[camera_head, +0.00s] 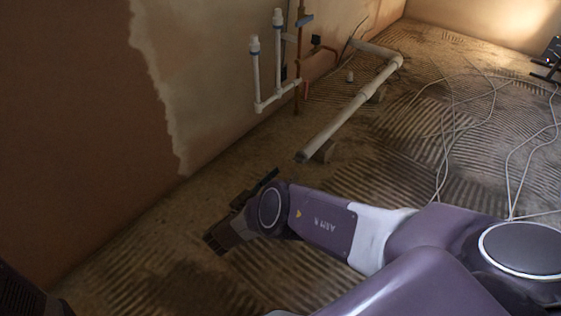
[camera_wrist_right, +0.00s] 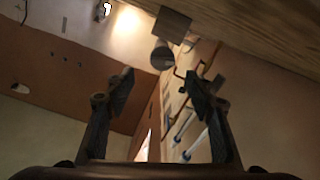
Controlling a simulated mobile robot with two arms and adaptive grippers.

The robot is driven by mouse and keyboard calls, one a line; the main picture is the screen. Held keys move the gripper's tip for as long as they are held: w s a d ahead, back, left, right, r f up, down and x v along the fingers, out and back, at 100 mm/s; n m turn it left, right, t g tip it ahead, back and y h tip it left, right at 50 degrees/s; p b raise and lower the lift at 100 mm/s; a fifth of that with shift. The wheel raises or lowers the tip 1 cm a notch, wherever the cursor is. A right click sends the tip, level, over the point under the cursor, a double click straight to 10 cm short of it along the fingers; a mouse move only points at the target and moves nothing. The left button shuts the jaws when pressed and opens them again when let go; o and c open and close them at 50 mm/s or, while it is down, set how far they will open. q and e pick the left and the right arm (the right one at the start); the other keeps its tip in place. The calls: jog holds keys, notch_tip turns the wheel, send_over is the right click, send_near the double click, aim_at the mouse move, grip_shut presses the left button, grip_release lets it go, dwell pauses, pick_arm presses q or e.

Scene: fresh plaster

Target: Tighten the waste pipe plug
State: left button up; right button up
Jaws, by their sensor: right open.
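The pale waste pipe (camera_head: 345,118) runs along the floor near the wall, its near end (camera_head: 302,156) toward me. In the right wrist view a dark round pipe end (camera_wrist_right: 162,58) shows ahead, beyond the fingertips; I cannot make out a separate plug on it. My right gripper (camera_head: 238,214) is short of the pipe's near end, apart from it. In the wrist view its fingers (camera_wrist_right: 160,84) are spread, with nothing between them. A dark ribbed shape at the lower left corner of the head view may be my left gripper (camera_head: 28,298); its jaws are hidden.
A block (camera_head: 325,151) supports the pipe near its end. White supply pipes (camera_head: 256,75) and a copper pipe (camera_head: 298,60) rise by the wall. Loose cables (camera_head: 445,150) lie on the ridged floor at right.

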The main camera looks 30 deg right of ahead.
aim_at(297, 161)
jog(key=shift+w+f, duration=0.15)
jog(key=shift+w, duration=0.05)
jog(key=shift+w+d, duration=0.15)
jog(key=shift+d, duration=0.2)
jog(key=b+x, duration=0.2)
jog(key=x, duration=0.4)
jog(key=shift+w+d, duration=0.15)
jog(key=shift+d, duration=0.3)
jog(key=shift+c, duration=0.3)
jog(key=c, duration=1)
